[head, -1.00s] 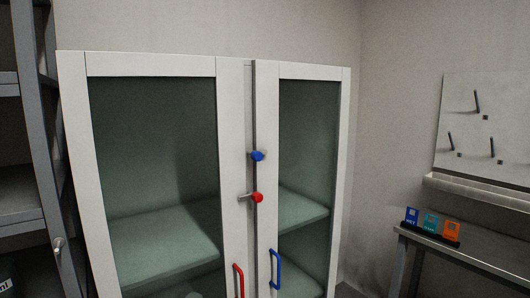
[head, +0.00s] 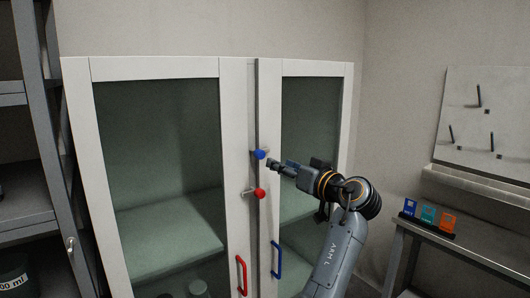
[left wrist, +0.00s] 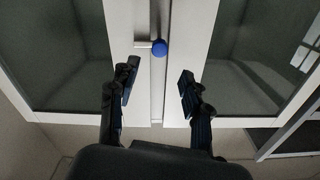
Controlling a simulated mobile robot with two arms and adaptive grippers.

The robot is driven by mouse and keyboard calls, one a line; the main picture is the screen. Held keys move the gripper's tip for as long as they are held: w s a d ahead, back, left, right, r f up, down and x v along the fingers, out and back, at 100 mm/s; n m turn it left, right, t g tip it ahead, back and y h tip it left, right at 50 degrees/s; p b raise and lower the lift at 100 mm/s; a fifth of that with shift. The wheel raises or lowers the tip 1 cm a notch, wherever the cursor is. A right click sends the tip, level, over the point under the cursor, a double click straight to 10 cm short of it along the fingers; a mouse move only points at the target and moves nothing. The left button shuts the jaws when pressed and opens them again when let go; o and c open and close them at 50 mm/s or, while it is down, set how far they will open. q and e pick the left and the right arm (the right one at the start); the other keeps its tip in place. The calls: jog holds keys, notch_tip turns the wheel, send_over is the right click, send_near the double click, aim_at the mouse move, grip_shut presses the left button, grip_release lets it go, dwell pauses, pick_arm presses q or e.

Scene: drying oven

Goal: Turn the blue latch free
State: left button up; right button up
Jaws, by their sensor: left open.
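The blue latch (head: 259,154) has a round knob and sits at the seam between the two white-framed doors of the drying oven (head: 236,90). My left gripper (head: 279,165) is just to the right of it in the head view, fingers toward the seam. In the left wrist view, the blue latch (left wrist: 159,47) has a pale lever reaching to the picture's left. The open fingers of the left gripper (left wrist: 158,82) stand apart either side of the seam, with the knob beyond their tips. Nothing is between them. My right gripper is out of view.
A red latch (head: 259,193) with a metal lever to the left sits below the blue one. Red (head: 241,275) and blue (head: 277,259) door handles are lower down. A side table (head: 455,254) with coloured cards stands right; a shelf rack (head: 62,165) stands left.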

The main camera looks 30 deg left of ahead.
aim_at(262, 156)
pick_arm(q)
jog(key=p+x, duration=0.2)
jog(key=x, duration=0.5)
jog(key=shift+w+a+r+p, duration=0.1)
jog(key=shift+a+p, duration=0.2)
jog(key=shift+p, duration=0.05)
jog(key=shift+w+a, duration=0.2)
jog(key=shift+a, duration=0.25)
grip_shut()
